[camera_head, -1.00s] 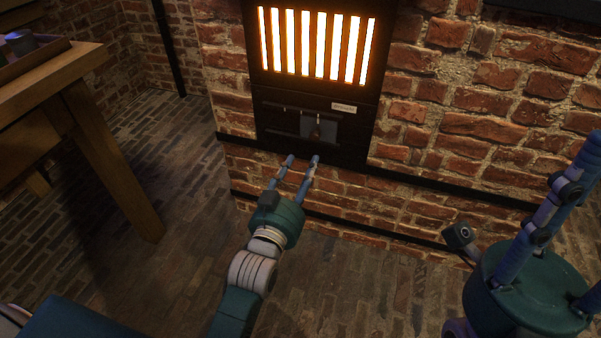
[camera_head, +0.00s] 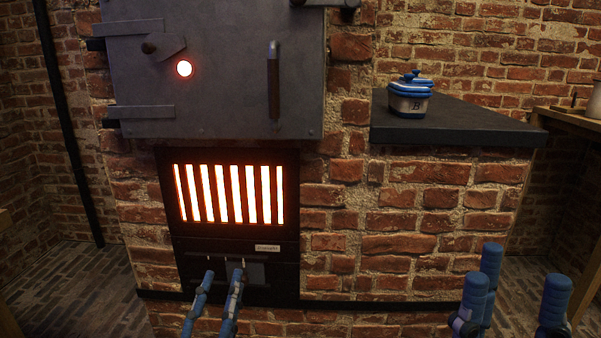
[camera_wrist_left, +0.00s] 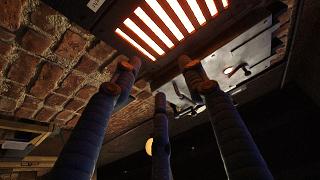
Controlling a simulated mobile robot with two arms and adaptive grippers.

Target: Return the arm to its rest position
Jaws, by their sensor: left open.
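My left gripper (camera_head: 220,274) has blue fingers that stand apart at the bottom of the head view, in front of the furnace's lower panel. In the left wrist view its fingers (camera_wrist_left: 160,85) are spread with nothing between them, and the glowing grate lies beyond. My right gripper (camera_head: 515,280) shows only finger ends at the bottom right of the head view. They stand apart, with nothing visible between them. The rest of both arms is below the picture.
The brick furnace has a grey door (camera_head: 220,80) with a handle (camera_head: 273,85) and a glowing grate (camera_head: 230,194) below. A blue-lidded jar (camera_head: 409,98) marked B stands on a dark ledge (camera_head: 470,128). A wooden table (camera_head: 565,118) is at far right. Floor (camera_head: 60,285) shows clear at left.

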